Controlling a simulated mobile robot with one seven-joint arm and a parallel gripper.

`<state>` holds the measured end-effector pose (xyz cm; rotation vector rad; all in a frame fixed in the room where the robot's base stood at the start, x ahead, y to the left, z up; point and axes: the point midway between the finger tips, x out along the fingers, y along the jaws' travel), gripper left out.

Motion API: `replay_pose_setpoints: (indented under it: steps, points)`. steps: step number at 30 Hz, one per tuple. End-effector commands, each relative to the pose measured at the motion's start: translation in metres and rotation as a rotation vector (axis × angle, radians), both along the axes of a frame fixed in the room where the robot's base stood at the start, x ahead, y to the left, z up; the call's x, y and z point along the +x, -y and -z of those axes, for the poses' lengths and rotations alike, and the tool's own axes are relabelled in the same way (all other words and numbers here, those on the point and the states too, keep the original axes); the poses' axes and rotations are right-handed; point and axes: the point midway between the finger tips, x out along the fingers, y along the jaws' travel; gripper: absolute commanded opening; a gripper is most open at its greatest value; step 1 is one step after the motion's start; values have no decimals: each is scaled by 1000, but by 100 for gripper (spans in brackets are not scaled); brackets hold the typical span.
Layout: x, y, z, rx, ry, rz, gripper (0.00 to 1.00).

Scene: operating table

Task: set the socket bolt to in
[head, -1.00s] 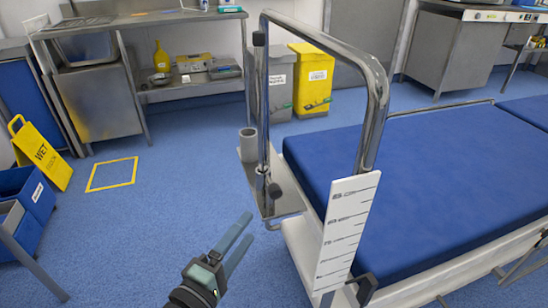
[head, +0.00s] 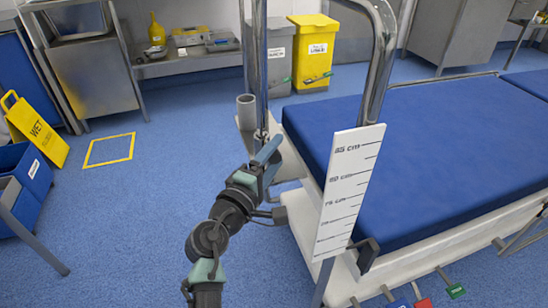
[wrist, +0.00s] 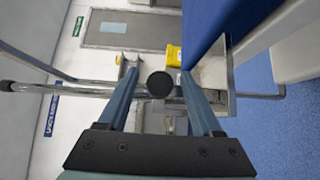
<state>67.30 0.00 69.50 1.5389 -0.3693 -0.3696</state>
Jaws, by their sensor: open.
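The socket bolt shows in the wrist view as a round black knob (wrist: 159,84), seen end-on. It appears between the two blue fingers of my gripper (wrist: 158,74), with a gap on each side. I cannot tell how deep between the fingers it is. In the head view my gripper (head: 271,154) is open at the foot of the upright chrome rail (head: 373,70), by the socket bracket at the bed's corner. There the gripper hides most of the knob, and whether the bolt is in or out cannot be told.
The bed with its blue mattress (head: 440,150) lies to the right. A white height scale (head: 346,195) stands at its near corner, close to my arm. A grey cup-like tube (head: 246,112) is beside the rail. Blue floor (head: 130,215) is free on the left.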

Motion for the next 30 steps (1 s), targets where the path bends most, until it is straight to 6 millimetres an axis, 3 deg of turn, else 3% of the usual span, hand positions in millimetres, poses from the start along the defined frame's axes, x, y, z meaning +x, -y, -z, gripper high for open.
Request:
replay_pose_setpoints:
  steps: [6,17,30]
  points:
    - [0,0,0,0,0,0,66]
    - [0,0,0,0,0,0,2]
    - [0,0,0,0,-1,0,0]
